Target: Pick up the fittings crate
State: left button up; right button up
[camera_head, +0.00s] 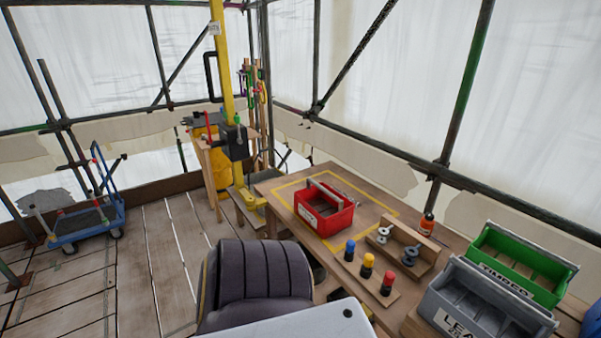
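A red open-topped crate (324,211) with a grey carrying handle sits upright on the wooden table (268,188), within a yellow outline. Its white front label is too small to read; it looks to be the fittings crate. Its inside is mostly hidden by its walls and handle. Neither of my grippers is in view.
A green crate (520,262) and a grey crate (480,305) stand at the right. Nearer are a wooden rack of blue, yellow and red pieces (368,267) and a wooden holder with metal fittings (405,244). A blue trolley (85,222) stands left on the plank floor (140,265).

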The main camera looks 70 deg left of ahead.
aim_at(324, 209)
jog(key=u, duration=0.4)
jog(key=l+u, duration=0.1)
jog(key=u, duration=0.3)
jog(key=i+l+u, duration=0.1)
jog(key=u, duration=0.3)
jog(key=l+u, duration=0.1)
jog(key=u, duration=0.3)
